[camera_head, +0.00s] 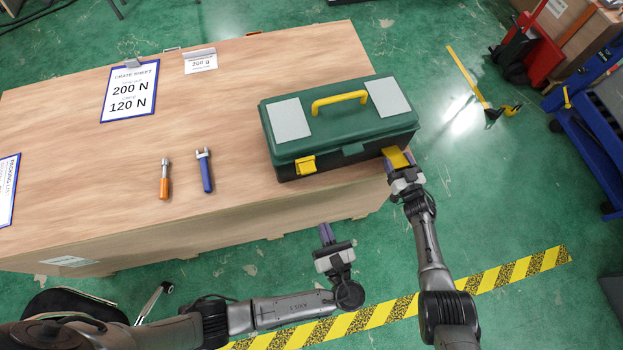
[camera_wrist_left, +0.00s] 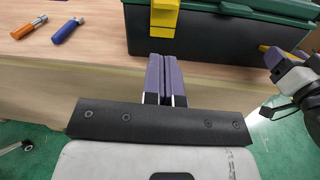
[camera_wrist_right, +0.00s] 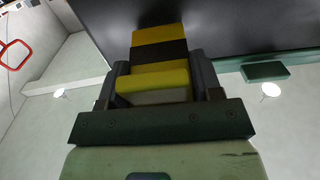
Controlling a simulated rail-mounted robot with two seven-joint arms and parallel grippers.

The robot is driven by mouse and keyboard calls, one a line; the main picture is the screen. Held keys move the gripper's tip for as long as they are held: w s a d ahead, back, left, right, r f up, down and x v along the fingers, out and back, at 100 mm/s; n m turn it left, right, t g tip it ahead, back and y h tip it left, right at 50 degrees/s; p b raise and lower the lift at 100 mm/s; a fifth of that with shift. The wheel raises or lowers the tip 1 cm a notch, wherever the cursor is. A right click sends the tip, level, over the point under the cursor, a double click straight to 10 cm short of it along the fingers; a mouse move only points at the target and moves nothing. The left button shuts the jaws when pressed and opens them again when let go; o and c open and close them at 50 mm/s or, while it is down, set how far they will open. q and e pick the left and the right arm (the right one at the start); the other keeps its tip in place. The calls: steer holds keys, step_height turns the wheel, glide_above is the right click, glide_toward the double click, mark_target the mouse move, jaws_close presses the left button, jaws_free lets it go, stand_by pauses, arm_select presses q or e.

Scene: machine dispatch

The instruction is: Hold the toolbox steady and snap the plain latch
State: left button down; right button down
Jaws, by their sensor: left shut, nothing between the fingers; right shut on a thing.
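The green toolbox (camera_head: 340,128) with a yellow handle (camera_head: 339,102) stands on the wooden crate near its right front corner. A yellow latch (camera_head: 306,165) is on the left of its front; it looks plain in the left wrist view (camera_wrist_left: 164,18). The latch on the right (camera_head: 396,156) is yellow with a dark band in the right wrist view (camera_wrist_right: 160,50). My right gripper (camera_head: 400,168) is shut on this banded latch. My left gripper (camera_head: 326,233) is shut and empty, in front of the crate, below and apart from the plain latch.
An orange-handled tool (camera_head: 164,180) and a blue wrench (camera_head: 205,170) lie left of the toolbox. A clipboard (camera_head: 130,91) and a small sign (camera_head: 200,62) are further back. The crate's front edge lies behind my left gripper.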

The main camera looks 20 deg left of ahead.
arm_select(q)
glide_toward(308, 173)
steer(key=shift+n, duration=0.4)
steer(key=x, duration=0.7)
steer(key=shift+w+a+f, duration=0.1)
steer(key=shift+w+f, duration=0.05)
steer(key=shift+w, duration=0.1)
steer(key=shift+w+a+r+g+h, duration=0.3)
steer(key=shift+w+a+h, duration=0.1)
steer(key=shift+w+a, duration=0.15)
arm_select(e)
steer(key=shift+s, duration=0.1)
arm_select(q)
steer(key=v, duration=1.4)
steer(key=shift+s+f, duration=0.15)
steer(key=shift+d, duration=0.1)
arm_select(e)
steer(key=shift+c, duration=1)
jaws_free()
